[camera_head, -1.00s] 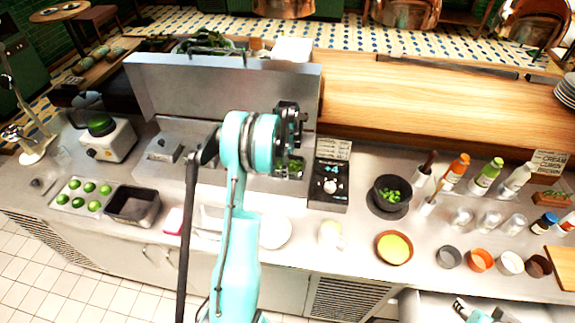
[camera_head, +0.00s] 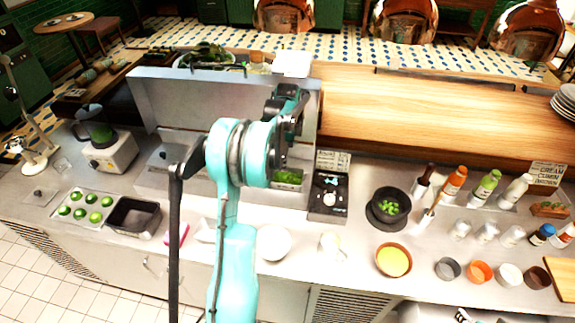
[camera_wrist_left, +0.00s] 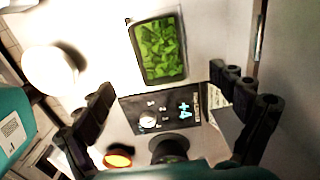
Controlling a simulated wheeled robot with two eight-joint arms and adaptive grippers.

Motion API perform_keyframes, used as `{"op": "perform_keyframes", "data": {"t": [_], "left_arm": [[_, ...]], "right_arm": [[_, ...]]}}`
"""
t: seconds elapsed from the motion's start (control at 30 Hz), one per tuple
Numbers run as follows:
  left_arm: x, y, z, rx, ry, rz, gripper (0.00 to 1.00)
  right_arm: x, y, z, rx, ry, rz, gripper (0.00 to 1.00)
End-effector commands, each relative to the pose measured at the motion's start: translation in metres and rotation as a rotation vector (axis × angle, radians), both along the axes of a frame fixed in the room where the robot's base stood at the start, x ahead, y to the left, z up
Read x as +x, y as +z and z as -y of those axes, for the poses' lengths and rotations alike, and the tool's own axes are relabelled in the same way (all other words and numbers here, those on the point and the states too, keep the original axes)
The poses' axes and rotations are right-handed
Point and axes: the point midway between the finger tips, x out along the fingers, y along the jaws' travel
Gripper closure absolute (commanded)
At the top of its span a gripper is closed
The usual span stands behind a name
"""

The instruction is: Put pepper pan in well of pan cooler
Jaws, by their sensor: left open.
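The pan cooler is a steel box with its lid (camera_head: 165,100) raised; its +4 control panel (camera_head: 328,190) is at its right end. The pepper pan, dark-rimmed and full of chopped green pepper (camera_head: 288,177), sits at the cooler's right end beside the panel, partly covered by my left arm. It shows whole in the left wrist view (camera_wrist_left: 158,50). Whether it is fully seated in a well I cannot tell. My left gripper (camera_head: 286,102) is above the cooler; in the wrist view its fingers (camera_wrist_left: 185,95) are spread and empty, apart from the pan.
A dark bowl of green bits (camera_head: 390,204), a yellow-filled bowl (camera_head: 393,260) and bottles (camera_head: 454,182) stand to the right. A blender (camera_head: 108,150), a tray of limes (camera_head: 84,207) and an empty dark pan (camera_head: 133,216) are left.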

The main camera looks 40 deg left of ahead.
Motion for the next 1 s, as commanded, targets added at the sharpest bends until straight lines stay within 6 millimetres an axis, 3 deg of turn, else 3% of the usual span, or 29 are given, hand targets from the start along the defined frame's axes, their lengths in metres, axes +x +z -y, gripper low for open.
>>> {"op": "perform_keyframes", "data": {"t": [0.17, 0.27, 0.47, 0.6, 0.77, 1.0], "left_arm": [[-0.001, 0.018, 0.008, 0.005, 0.016, 0.009, 0.05], [-0.006, 0.038, 0.031, 0.019, 0.071, 0.041, 0.05], [-0.037, 0.092, 0.113, 0.037, 0.294, 0.175, 0.05], [-0.073, 0.116, 0.170, 0.011, 0.467, 0.283, 0.05], [-0.122, 0.124, 0.225, -0.063, 0.660, 0.400, 0.05], [-0.188, 0.106, 0.280, -0.231, 0.912, 0.523, 0.05]], "right_arm": [[0.000, 0.001, 0.000, 0.000, 0.000, 0.000, 0.60], [0.000, 0.001, 0.000, 0.000, 0.000, 0.000, 0.60], [0.000, 0.001, 0.000, 0.000, 0.000, 0.000, 0.60], [0.000, 0.001, 0.000, 0.000, 0.000, 0.000, 0.60], [0.000, 0.001, 0.000, 0.000, 0.000, 0.000, 0.60], [0.000, 0.001, 0.000, 0.000, 0.000, 0.000, 0.60]]}}
